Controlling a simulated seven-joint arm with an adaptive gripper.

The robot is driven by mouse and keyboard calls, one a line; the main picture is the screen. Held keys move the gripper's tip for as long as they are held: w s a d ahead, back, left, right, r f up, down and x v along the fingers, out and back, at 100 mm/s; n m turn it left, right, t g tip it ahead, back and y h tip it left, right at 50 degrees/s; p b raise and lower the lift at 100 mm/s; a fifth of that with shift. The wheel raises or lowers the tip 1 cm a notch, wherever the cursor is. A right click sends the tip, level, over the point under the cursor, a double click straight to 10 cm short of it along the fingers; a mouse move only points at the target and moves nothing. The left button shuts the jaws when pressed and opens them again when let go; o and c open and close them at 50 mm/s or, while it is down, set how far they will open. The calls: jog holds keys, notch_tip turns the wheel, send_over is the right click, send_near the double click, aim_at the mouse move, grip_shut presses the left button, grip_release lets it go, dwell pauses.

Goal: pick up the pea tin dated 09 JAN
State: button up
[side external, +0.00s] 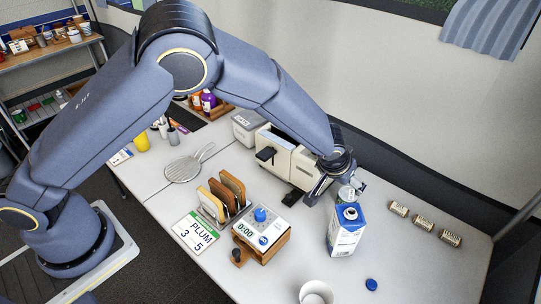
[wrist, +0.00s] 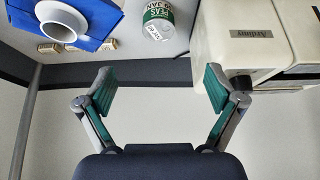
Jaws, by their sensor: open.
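A pea tin (wrist: 158,22) with a green-and-white label shows at the top middle of the wrist view. Its label reads PEAS and a date that looks like 9 JAN; the first digit is not clear. In the side external view the tin (side external: 346,193) is partly hidden behind a blue-and-white carton (side external: 345,238) and below my gripper (side external: 333,178). In the wrist view my gripper (wrist: 160,90) is open and empty, its two fingers wide apart. The tin is ahead of the fingertips and not between them.
The carton (wrist: 92,18) stands close beside the tin, with a cream machine (wrist: 238,34) on the other side. Several small labelled pieces, one of them here (side external: 424,222), lie at the right. A timer (side external: 262,228) and a white cup (side external: 316,292) stand nearer the front.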

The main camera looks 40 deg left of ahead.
send_near(348, 194)
jog(key=x, duration=0.4)
jog(key=shift+s+a+f, duration=0.1)
jog(key=shift+a+f, duration=0.1)
jog(key=shift+f, duration=0.25)
jog(key=shift+w+d+x, duration=0.15)
jog(key=shift+x, duration=1.25)
jog(key=shift+w+d+x, duration=0.1)
jog(key=shift+w+x, duration=0.05)
jog(key=shift+x, duration=1.25)
jog(key=shift+r, duration=0.2)
jog(key=shift+c, duration=0.5)
jog(key=c, duration=1.3)
